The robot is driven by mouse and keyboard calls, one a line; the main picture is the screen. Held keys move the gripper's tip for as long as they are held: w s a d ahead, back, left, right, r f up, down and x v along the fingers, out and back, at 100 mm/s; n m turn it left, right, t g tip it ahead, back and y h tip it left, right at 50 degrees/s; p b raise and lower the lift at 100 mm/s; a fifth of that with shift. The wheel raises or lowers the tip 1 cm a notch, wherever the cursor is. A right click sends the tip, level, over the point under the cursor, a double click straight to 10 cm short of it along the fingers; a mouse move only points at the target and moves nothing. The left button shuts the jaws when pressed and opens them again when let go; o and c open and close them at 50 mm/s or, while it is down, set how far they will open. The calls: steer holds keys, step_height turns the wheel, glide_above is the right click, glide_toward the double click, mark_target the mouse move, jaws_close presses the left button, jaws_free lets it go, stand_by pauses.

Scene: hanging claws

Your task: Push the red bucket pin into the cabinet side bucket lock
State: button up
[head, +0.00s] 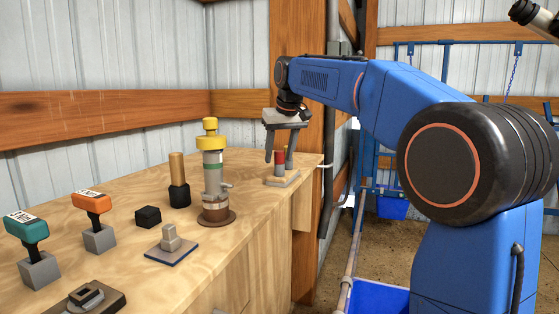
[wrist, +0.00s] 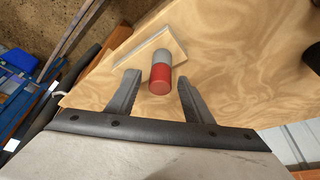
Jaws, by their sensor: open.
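The red pin (head: 280,159) stands upright at the far end of the wooden bench, on a small pale base plate (head: 283,179). In the wrist view the red pin (wrist: 160,80) shows its round red end, with a grey cylinder (wrist: 162,56) just behind it. My gripper (head: 279,161) points down over the pin. Its two fingers are open, one on either side of the red end, with a visible gap on both sides in the wrist view (wrist: 159,80). I cannot tell which part is the cabinet side bucket lock.
The bench (head: 130,222) also holds a yellow-topped cylinder (head: 211,165), a black-and-tan post (head: 178,180), a black block (head: 148,216), and orange (head: 92,202) and teal (head: 27,227) handled tools. A wooden post stands behind my gripper. Blue buckets (head: 392,207) are at the right.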

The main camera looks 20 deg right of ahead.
steer(key=c, duration=1.1)
steer(key=shift+r, duration=0.1)
steer(key=shift+c, duration=0.2)
step_height(320, 180, up, 10)
steer(key=shift+f, duration=0.1)
steer(key=o, duration=0.5)
jaws_close()
